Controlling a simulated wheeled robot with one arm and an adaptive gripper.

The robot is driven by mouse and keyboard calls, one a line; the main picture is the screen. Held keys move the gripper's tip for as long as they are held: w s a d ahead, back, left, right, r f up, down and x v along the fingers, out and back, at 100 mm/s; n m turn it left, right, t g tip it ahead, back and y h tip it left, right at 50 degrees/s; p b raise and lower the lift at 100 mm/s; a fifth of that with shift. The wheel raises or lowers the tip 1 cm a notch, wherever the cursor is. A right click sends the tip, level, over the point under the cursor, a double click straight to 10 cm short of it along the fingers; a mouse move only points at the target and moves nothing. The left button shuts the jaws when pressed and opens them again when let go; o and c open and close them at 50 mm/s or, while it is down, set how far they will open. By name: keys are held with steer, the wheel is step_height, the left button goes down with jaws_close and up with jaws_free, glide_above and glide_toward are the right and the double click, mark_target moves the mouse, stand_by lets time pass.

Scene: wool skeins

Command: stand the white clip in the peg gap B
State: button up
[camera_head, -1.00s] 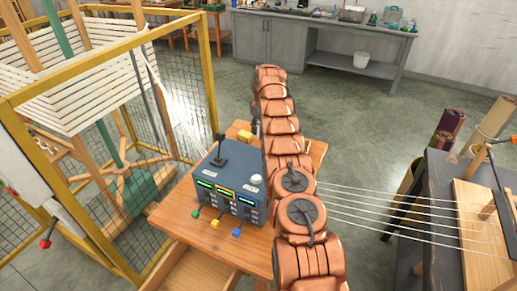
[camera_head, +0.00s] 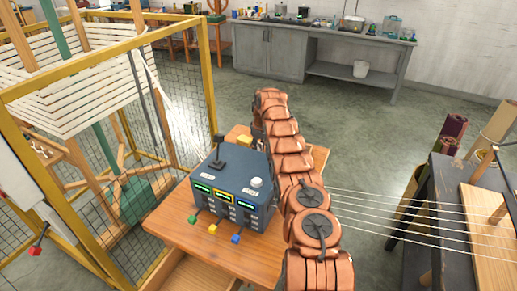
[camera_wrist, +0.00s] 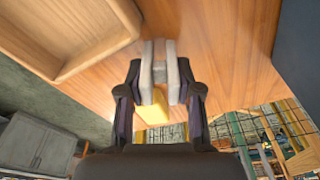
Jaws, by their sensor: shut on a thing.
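In the head view my copper-coloured arm hides the gripper and the clip. On a wooden board (camera_head: 485,262) at the right edge stands a wooden peg (camera_head: 497,214); I cannot make out a gap marked B.
A dark blue control box (camera_head: 228,192) with coloured levers stands on a small wooden table (camera_head: 190,238). A yellow block (camera_wrist: 153,108) is near my fingers. Taut white threads (camera_head: 400,212) run to the right-hand bench. A yellow-framed mesh cage (camera_head: 205,90) stands left.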

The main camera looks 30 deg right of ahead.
steer(key=shift+f, duration=0.2)
steer(key=shift+f, duration=0.2)
steer(key=o, duration=1)
steer(key=shift+r, duration=0.1)
steer(key=shift+r, duration=0.1)
